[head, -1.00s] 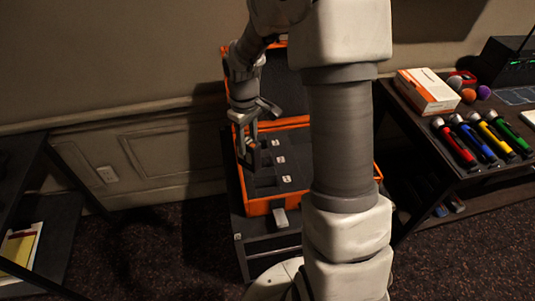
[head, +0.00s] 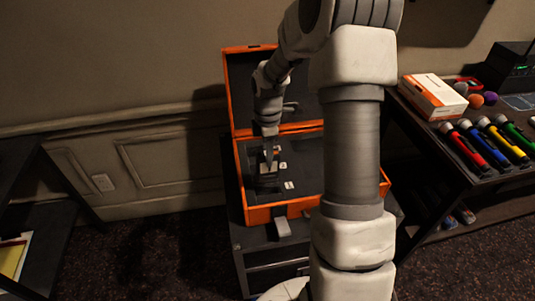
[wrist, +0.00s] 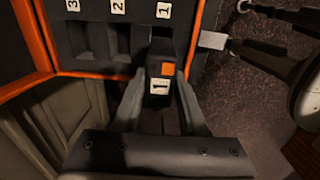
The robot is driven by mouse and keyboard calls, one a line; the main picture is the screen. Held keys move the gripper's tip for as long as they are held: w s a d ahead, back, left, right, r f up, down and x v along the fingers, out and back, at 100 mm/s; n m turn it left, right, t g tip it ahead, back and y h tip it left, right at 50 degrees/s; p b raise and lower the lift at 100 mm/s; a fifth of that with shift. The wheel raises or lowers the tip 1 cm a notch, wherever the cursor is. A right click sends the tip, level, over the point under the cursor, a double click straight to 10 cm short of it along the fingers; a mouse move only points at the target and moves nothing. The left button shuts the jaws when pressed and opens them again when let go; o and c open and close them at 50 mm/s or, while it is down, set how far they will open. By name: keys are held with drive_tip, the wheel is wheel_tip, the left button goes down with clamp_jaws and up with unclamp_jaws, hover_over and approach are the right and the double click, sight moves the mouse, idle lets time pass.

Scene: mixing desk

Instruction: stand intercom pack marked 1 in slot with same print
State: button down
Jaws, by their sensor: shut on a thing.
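My gripper (wrist: 158,82) is shut on the dark intercom pack (wrist: 154,100). The pack has an orange square and a white label printed 1 facing the wrist camera. In the head view my gripper (head: 268,150) points down over the front part of the orange case (head: 262,215). In the wrist view the slot marked 1 (wrist: 163,32) lies just beyond the pack, in line with it. The pack's far end overlaps this slot in the picture; I cannot tell whether it is inside. The pack's lower end is hidden.
The slots marked 2 (wrist: 117,40) and 3 (wrist: 77,40) look empty beside slot 1. The case's raised lid (head: 238,85) stands behind my gripper. A dark desk (head: 440,165) at right holds several coloured microphones and a white-orange box (head: 433,97).

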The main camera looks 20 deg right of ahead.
wheel_tip(320, 180, down, 12)
drive_tip(key=b, duration=1)
drive_tip(key=shift+p, duration=0.4)
idle(1.2)
drive_tip(key=shift+f, duration=0.25)
idle(0.7)
drive_tip(key=shift+c, duration=1.8)
unclamp_jaws()
